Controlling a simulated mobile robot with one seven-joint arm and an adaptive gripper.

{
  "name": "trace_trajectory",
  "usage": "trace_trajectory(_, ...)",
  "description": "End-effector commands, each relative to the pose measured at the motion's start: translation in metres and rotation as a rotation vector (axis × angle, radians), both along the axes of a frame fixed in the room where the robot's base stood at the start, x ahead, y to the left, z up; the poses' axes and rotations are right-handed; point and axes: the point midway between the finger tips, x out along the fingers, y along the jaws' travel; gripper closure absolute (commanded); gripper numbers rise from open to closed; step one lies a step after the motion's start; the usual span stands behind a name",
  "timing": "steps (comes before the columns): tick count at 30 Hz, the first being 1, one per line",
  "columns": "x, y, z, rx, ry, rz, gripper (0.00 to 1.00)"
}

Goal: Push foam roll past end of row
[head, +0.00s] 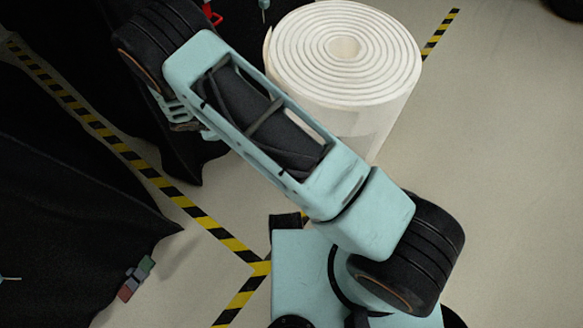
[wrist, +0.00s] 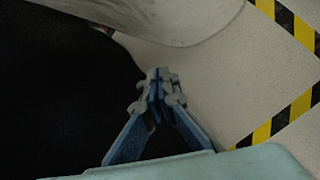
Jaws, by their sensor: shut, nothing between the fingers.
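The white foam roll (head: 388,128) stands upright on the floor at the top middle of the head view, its spiral end facing up. My arm crosses in front of its lower left side. The lower part of the roll shows at the top of the wrist view (wrist: 185,22). My gripper (wrist: 158,78) is shut and empty, with its fingertips just below the roll's edge in the picture. I cannot tell whether they touch it.
Black draped covers (head: 60,190) fill the left side of the head view. Yellow and black floor tape (head: 185,205) runs along them and meets another strip near the bottom. Small coloured blocks (head: 136,278) lie at a cover's edge. The floor (head: 510,150) on the right is clear.

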Motion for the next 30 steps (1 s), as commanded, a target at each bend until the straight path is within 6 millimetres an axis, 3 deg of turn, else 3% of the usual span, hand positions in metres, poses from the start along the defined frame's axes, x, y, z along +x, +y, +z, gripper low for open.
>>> trace_trajectory(1, -0.02, -0.006, -0.032, -0.062, 0.022, 0.05, 1.0)
trace_trajectory(6, -0.074, -0.033, -0.11, -0.235, 0.068, 0.204, 1.0)
trace_trajectory(10, -0.105, -0.059, -0.154, -0.346, 0.091, 0.308, 1.0)
trace_trajectory(15, -0.128, -0.085, -0.186, -0.436, 0.104, 0.397, 1.0)
trace_trajectory(21, -0.133, -0.098, -0.201, -0.468, 0.108, 0.427, 1.0)
trace_trajectory(30, -0.106, -0.124, -0.242, -0.468, 0.11, 0.425, 1.0)
